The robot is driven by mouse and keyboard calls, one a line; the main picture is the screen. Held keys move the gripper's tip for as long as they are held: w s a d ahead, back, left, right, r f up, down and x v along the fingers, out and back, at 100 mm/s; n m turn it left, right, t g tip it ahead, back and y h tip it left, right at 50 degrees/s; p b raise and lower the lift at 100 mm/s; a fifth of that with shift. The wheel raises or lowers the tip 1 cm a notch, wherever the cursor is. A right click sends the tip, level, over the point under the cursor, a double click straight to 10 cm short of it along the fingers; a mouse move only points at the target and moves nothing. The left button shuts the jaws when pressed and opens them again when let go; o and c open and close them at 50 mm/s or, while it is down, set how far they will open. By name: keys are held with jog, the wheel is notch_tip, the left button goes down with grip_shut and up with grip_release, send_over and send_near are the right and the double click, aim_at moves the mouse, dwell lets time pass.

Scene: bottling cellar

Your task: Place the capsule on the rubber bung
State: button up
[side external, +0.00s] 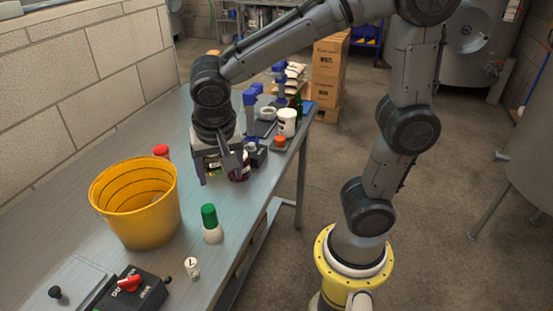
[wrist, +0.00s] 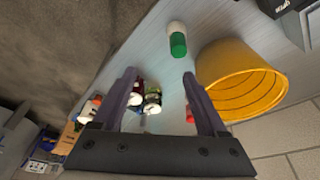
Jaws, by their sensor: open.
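My gripper (side external: 222,176) is open above the table, pointing down, right of the yellow bucket. In the wrist view its two fingers (wrist: 159,76) stand apart with nothing held between them. Behind the fingers are a jar with a green label (side external: 213,166) and a dark red jar (side external: 238,173), both partly hidden. I cannot tell for sure which thing is the capsule or the rubber bung. A small white cylinder with a dark mark (side external: 192,268) stands near the front table edge. A small orange-red piece (side external: 280,141) sits on a dark base at the far right edge.
A yellow bucket (side external: 134,225) stands left of my gripper; it also shows in the wrist view (wrist: 238,85). A white bottle with a green cap (side external: 210,222) stands in front. A black switch box (side external: 148,291) is at the near end. Far items crowd the table's back.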

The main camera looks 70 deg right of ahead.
jog(key=s+d+r+n+t+y, duration=0.1)
jog(key=s+d+n, duration=0.1)
jog(key=s+n, duration=0.3)
jog(key=s+d+r+n+t+y, duration=0.1)
jog(key=s+d+r+n+t, duration=0.1)
jog(key=s+n, duration=0.3)
jog(key=shift+s+r+t+y, duration=0.3)
jog(key=shift+s+y, duration=0.1)
jog(key=shift+s, duration=0.65)
